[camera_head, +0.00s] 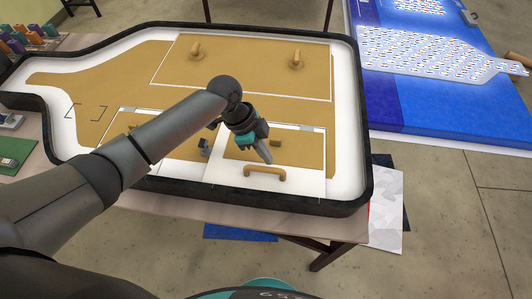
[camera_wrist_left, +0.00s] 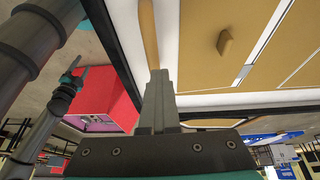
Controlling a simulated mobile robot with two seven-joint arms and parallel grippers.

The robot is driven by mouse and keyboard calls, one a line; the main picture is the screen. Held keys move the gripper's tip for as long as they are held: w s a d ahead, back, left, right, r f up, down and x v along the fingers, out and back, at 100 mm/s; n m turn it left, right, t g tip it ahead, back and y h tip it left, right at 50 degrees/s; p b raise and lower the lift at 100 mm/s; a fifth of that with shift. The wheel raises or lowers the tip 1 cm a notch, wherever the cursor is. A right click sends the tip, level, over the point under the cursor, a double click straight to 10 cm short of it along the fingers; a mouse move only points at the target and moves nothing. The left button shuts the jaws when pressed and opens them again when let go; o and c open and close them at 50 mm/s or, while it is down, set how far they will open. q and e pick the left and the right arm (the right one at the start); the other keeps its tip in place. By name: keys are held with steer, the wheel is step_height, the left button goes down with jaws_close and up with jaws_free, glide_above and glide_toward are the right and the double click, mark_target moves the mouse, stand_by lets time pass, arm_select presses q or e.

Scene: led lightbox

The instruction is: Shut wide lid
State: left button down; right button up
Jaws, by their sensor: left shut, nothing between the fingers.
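The shallow lightbox with a black rim (camera_head: 366,150) lies on a table. A wide tan panel (camera_head: 240,75) at its back is outlined in white and carries two round pegs (camera_head: 296,60). A tan bar handle (camera_head: 265,173) sits on a white strip at the front right; it also shows in the left wrist view (camera_wrist_left: 149,32). I cannot tell which panel is the wide lid. My left gripper (camera_head: 267,158) is shut and empty, its fingertips just behind the handle. In the left wrist view its fingers (camera_wrist_left: 158,78) are close to the handle; contact is unclear.
A small tan knob (camera_head: 276,142) is just beyond my left fingers. My left arm hides part of the front left panel. A blue board (camera_head: 440,110) lies at right. My right gripper (camera_wrist_left: 70,80) shows small, away from the box.

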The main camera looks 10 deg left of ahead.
arm_select(q)
steer(key=c, duration=1.6)
jaws_free()
steer(key=c, duration=0.8)
jaws_free()
steer(key=shift+o, duration=0.2)
steer(key=v, duration=1.5)
steer(key=shift+r+p, duration=0.15)
steer(key=shift+p, duration=0.3)
